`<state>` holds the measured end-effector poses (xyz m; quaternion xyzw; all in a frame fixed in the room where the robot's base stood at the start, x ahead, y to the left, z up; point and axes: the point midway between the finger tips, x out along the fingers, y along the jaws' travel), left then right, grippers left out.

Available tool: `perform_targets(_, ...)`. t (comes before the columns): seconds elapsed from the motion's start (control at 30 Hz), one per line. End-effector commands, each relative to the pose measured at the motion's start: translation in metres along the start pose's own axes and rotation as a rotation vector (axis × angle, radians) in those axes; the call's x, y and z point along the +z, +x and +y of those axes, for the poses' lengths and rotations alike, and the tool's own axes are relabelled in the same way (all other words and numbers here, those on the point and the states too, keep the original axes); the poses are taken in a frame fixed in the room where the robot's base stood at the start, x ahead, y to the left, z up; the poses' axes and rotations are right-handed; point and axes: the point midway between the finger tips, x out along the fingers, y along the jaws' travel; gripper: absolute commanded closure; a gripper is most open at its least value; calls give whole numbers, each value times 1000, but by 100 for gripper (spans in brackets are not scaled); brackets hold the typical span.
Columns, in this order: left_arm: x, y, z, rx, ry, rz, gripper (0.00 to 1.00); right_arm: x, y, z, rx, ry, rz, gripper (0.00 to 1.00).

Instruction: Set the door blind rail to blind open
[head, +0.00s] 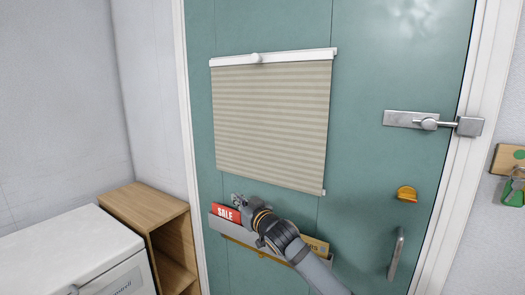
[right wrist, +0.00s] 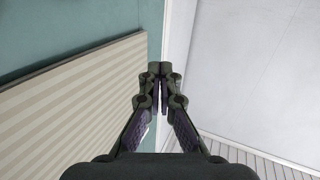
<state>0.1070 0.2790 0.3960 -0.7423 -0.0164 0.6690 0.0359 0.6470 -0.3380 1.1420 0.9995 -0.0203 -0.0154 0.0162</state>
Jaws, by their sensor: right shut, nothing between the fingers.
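The door blind rail (head: 290,57) is a white bar across the top of the blind on the teal door. A small round white knob (head: 256,58) sits on it, a little left of its middle. The beige striped blind (head: 270,120) hangs down from the rail, spread over the door's upper part; it also shows at left in the right wrist view (right wrist: 80,100). My right gripper (head: 237,199) is below the blind's lower left edge, well below the knob. In the right wrist view its fingers (right wrist: 160,72) are together and empty. My left gripper is not in view.
A door pocket (head: 222,226) with a red SALE leaflet (head: 227,213) sits behind my right arm. The door has a latch (head: 427,122), a yellow knob (head: 406,194) and a handle (head: 396,255) at right. A wooden shelf (head: 150,212) and white appliance (head: 60,250) stand at left.

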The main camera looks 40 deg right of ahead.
Motion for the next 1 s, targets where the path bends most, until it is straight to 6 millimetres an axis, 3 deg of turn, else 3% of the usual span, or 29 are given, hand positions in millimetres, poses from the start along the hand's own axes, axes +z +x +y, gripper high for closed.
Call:
perform_targets(0.03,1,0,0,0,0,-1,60,-60,5,14,-6,3,124,100)
perform_targets(0.13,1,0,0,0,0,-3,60,-170,2,46,-31,35,365,100)
perform_targets(0.2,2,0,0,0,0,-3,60,-237,-13,69,-51,53,515,100)
perform_targets(0.3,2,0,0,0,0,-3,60,-311,-42,95,-79,71,685,100)
perform_targets(0.4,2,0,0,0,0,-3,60,-356,-68,112,-101,80,794,100)
perform_targets(0.53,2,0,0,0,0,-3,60,-380,-84,121,-115,84,855,100)
perform_targets(0.87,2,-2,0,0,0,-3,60,-383,-86,121,-117,85,860,100)
perform_targets(1.0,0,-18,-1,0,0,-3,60,-393,-81,121,-118,87,859,100)
